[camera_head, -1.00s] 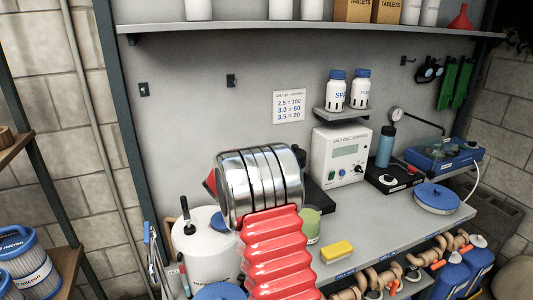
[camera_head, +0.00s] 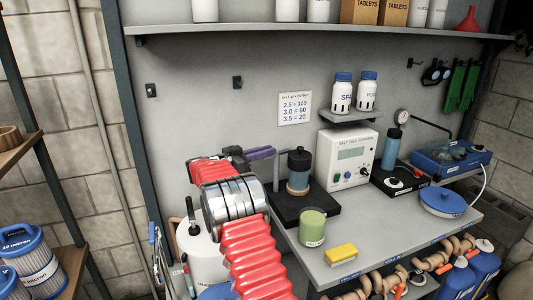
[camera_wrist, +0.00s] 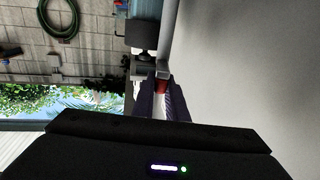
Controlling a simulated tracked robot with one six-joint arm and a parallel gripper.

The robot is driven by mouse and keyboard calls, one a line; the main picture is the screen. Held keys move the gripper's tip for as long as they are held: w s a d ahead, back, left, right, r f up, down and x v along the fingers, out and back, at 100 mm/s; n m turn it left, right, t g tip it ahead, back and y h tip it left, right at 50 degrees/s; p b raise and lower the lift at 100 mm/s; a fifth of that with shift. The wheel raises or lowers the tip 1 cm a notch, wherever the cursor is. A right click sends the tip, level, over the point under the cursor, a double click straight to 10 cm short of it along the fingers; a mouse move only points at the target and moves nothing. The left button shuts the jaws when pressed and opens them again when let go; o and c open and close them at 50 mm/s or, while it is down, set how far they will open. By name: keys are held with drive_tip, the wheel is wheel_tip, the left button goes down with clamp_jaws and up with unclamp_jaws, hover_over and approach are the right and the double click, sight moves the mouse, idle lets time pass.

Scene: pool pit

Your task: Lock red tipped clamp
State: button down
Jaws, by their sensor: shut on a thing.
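My gripper (camera_head: 268,151) reaches in from the left at the back of the bench, with its purple fingers left of a dark-capped cylinder (camera_head: 298,169) on a black base (camera_head: 305,208). In the wrist view my gripper (camera_wrist: 161,92) has its two purple fingers close together. A small red piece (camera_wrist: 162,86), which looks like the clamp's red tip, shows between them and they are shut on it. A grey metal part lies just beyond the fingertips. The rest of the clamp is hidden or too small to tell, and in the head view the red tip cannot be made out.
A green jar (camera_head: 312,228) and a yellow sponge (camera_head: 341,254) are near the bench's front edge. A white control box (camera_head: 345,158) stands right of the black base. A white tank (camera_head: 198,245) is below my arm. A shelf (camera_head: 310,28) runs overhead.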

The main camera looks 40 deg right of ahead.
drive_tip(key=shift+w+r+m+g, duration=0.1)
drive_tip(key=shift+w+m+g, duration=0.15)
drive_tip(key=shift+m+g, duration=0.4)
drive_tip(key=c, duration=1.8)
unclamp_jaws()
drive_tip(key=shift+o, duration=0.2)
drive_tip(key=w+a, duration=0.2)
drive_tip(key=a, duration=1.1)
drive_tip(key=shift+w+a, duration=0.2)
drive_tip(key=shift+a, duration=0.05)
drive_tip(key=shift+o, duration=0.5)
